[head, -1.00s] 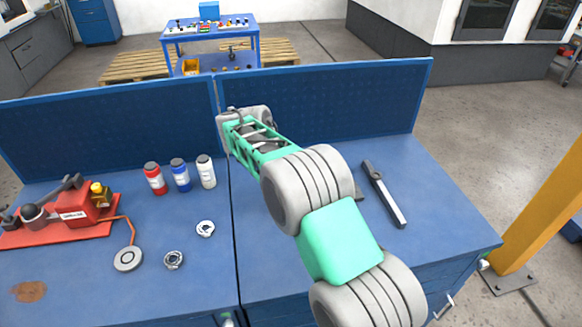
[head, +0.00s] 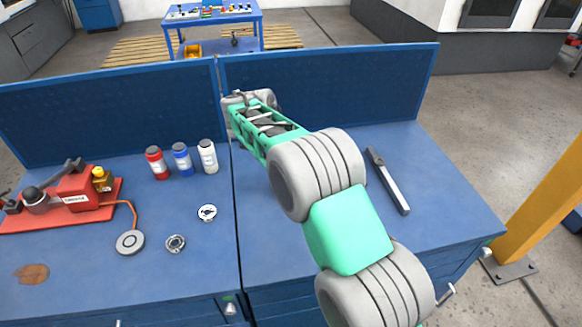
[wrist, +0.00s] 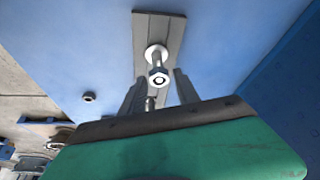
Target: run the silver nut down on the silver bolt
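In the wrist view a silver bolt (wrist: 157,62) stands out from a grey bar-like plate (wrist: 146,24), with a round collar at its base. A silver hexagonal nut (wrist: 158,78) appears to sit around the bolt's outer end, apart from the collar. My gripper (wrist: 160,75) is open, one finger on each side of the nut, with a visible gap on both sides. A small metal piece (wrist: 150,103) shows between the fingers, nearer the palm; I cannot tell what it is. In the head view my arm hides the bolt, the nut and the fingertips.
A small dark ring (wrist: 89,97) lies on the blue surface in the wrist view. The head view shows a blue bench with red (head: 157,163), blue (head: 182,159) and white (head: 208,157) bottles, a red device (head: 75,206) and a dark-handled bar (head: 387,181). Blue panels (head: 330,95) stand behind.

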